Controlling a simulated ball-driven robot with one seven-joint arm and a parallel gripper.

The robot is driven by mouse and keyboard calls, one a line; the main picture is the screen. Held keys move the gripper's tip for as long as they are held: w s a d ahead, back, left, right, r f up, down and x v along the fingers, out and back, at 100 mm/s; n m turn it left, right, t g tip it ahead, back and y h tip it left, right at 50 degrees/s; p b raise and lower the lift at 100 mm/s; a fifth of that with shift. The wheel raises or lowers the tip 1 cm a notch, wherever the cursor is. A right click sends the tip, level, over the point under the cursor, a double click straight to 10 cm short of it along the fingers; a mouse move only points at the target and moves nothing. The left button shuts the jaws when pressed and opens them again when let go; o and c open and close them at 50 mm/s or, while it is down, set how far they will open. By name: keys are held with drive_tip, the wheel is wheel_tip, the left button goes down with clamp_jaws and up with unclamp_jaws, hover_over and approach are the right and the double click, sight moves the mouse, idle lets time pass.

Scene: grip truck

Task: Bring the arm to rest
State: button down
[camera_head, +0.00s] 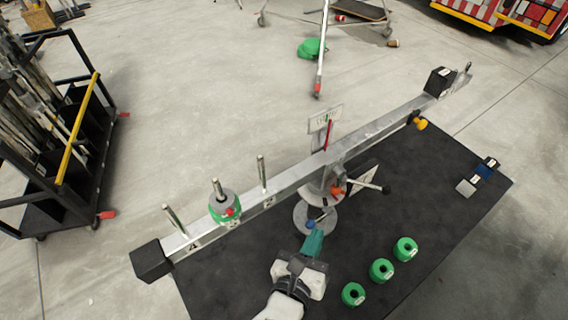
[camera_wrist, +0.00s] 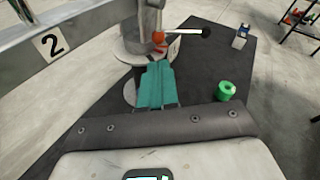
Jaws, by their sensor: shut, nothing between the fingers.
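My gripper (camera_head: 314,240) is shut and empty, with its teal fingers together above the black mat (camera_head: 420,190). In the wrist view its fingers (camera_wrist: 155,82) point at the round grey base (camera_wrist: 128,50) of the balance post. In the head view the fingertips are close to that base; I cannot tell whether they touch it. My white wrist and forearm reach up from the bottom of the head view.
A long metal beam (camera_head: 380,127) crosses above the mat, with a green-and-grey weight (camera_head: 224,206) on one of its pegs. Several green rings (camera_head: 381,270) lie on the mat to the right. A black rack (camera_head: 95,150) stands at left. Open floor lies beyond.

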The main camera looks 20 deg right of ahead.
drive_tip(key=s+d+f+m+g+y, duration=0.1)
drive_tip(key=s+d+f+m+g, duration=0.2)
drive_tip(key=d+m, duration=0.3)
drive_tip(key=s+d+f+m+g+y, duration=0.1)
drive_tip(key=s+d+f+m+g, duration=0.15)
drive_tip(key=d+m, duration=0.35)
drive_tip(key=s+f+m+g+y, duration=0.2)
drive_tip(key=s+m+y, duration=0.2)
drive_tip(key=m, duration=0.5)
drive_tip(key=s+d+f+m+g+y, duration=0.1)
drive_tip(key=s+f+m+g+y, duration=0.1)
drive_tip(key=s+m, duration=0.4)
drive_tip(key=m+g+y, duration=0.1)
drive_tip(key=m+y, duration=0.1)
drive_tip(key=m, duration=0.2)
drive_tip(key=shift+s+d, duration=0.15)
